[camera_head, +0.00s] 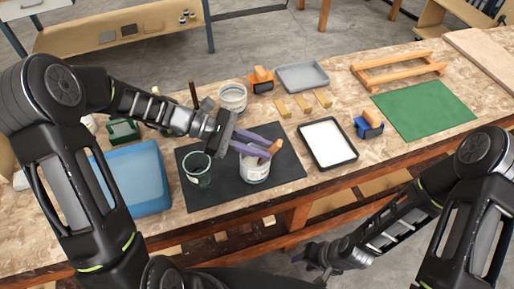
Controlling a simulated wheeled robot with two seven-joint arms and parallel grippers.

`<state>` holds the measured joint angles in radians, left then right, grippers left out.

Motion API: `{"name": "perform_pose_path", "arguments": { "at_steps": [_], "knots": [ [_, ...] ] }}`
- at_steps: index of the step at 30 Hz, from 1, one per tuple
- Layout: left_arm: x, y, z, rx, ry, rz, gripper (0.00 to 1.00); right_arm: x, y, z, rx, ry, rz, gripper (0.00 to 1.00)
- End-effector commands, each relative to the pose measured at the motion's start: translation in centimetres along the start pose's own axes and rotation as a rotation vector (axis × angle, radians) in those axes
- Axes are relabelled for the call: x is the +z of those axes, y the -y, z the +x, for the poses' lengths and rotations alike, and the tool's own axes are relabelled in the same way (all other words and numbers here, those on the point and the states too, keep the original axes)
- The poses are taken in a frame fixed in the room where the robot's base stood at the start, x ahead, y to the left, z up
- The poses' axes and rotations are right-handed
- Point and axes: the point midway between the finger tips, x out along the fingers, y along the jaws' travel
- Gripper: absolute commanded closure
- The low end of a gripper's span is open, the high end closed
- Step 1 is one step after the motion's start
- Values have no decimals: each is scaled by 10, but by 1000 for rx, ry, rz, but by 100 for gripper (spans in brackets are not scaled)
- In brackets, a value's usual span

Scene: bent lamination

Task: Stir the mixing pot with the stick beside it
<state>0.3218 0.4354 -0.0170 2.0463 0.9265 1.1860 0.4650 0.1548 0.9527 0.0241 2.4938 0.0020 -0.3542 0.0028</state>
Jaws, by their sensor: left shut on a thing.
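The white mixing pot (255,172) stands upright on a black mat, with a printed label on its side. My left gripper (266,143) is over the pot's opening, its purple fingers shut on the brown wooden stick (274,147). The stick's top end shows at the fingertips and leans to the right. Its lower part is hidden by the fingers and the pot wall, so its depth in the pot cannot be seen. My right gripper (318,272) hangs low in front of the table at the bottom; its fingers are too dark to read.
A blue box (137,177) is further left. Behind stand a second white pot (232,97) and small wooden blocks (303,104). A white-filled tray (327,143) and green sheet (425,108) lie right.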

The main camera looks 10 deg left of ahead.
Motion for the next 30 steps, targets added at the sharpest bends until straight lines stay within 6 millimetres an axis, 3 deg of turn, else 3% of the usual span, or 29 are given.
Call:
{"name": "perform_pose_path", "arguments": {
  "at_steps": [17, 30],
  "knots": [
    [-1, 7, -9, 0, 0, -1, 100, 0, 1, -3, 1, 1, 1, 64],
    [33, 6, -11, 1, 0, -2, 100, 3, 8, -25, 8, 7, 6, 64]
  ]
}}
